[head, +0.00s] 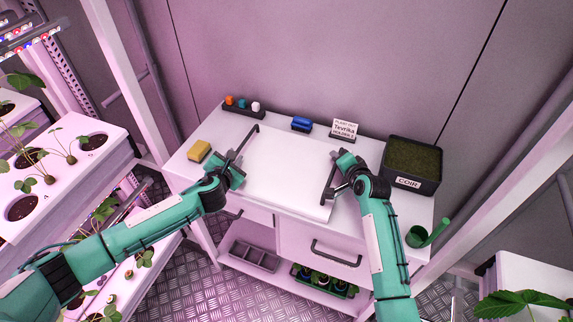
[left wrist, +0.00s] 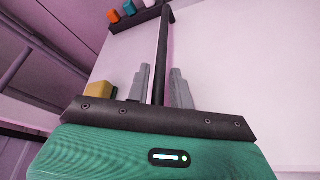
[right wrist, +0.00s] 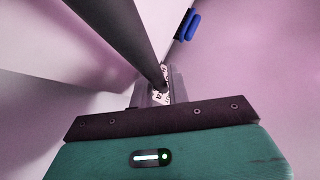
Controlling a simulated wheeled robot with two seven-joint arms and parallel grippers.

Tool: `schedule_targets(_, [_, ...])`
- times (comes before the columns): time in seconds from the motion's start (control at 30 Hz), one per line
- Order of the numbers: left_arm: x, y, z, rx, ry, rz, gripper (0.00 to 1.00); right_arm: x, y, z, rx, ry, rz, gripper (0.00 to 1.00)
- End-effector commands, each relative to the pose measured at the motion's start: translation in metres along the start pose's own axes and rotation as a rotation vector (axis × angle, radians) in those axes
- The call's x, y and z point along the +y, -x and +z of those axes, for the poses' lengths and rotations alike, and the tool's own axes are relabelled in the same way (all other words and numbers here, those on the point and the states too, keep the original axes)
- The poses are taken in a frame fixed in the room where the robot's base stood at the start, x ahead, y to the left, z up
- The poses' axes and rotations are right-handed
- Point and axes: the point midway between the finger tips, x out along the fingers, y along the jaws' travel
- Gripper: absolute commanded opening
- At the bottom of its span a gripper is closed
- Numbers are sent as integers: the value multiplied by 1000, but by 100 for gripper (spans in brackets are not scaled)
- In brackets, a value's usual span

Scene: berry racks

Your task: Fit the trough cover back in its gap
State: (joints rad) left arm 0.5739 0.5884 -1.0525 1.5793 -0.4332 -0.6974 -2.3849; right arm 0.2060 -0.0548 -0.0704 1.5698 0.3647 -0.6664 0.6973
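The trough cover, a white flat panel (head: 288,170), is over the white worktop with a dark bar handle along each side. My left gripper (head: 236,162) is at the left handle (head: 248,143). In the left wrist view the grey fingers (left wrist: 163,88) stand on both sides of this bar (left wrist: 162,50), with slim gaps showing. My right gripper (head: 340,178) is at the right handle (head: 329,182). In the right wrist view that bar (right wrist: 115,32) hides part of the fingers (right wrist: 160,88), so their closure is unclear. I cannot pick out the cover's gap.
A yellow sponge (head: 199,151), a small bottle rack (head: 243,108), a blue object (head: 301,124), a label sign (head: 344,130) and a coir bin (head: 412,168) line the worktop. A green cup (head: 417,237) is at its front right. White planted troughs (head: 75,178) stand left.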

Motion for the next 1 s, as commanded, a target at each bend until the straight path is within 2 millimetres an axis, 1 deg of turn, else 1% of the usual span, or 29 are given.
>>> schedule_targets(0.03, [0,0,0,0,0,0,17,0,0,0,0,0,0,11])
schedule_targets(0.1, [0,0,0,0,0,0,3,0,0,0,0,0,0,0])
schedule_targets(0.13, [0,0,0,0,0,0,0,0,0,0,0,0,0,0])
schedule_targets(0.57, [2,1,3,0,0,0,0,-3,2,-2,1,0,0,0])
schedule_targets(0.77, [9,6,13,-1,0,0,0,-14,7,-7,1,0,-1,0])
schedule_targets(1.0, [22,13,30,-1,0,1,0,-32,16,-16,1,0,-1,0])
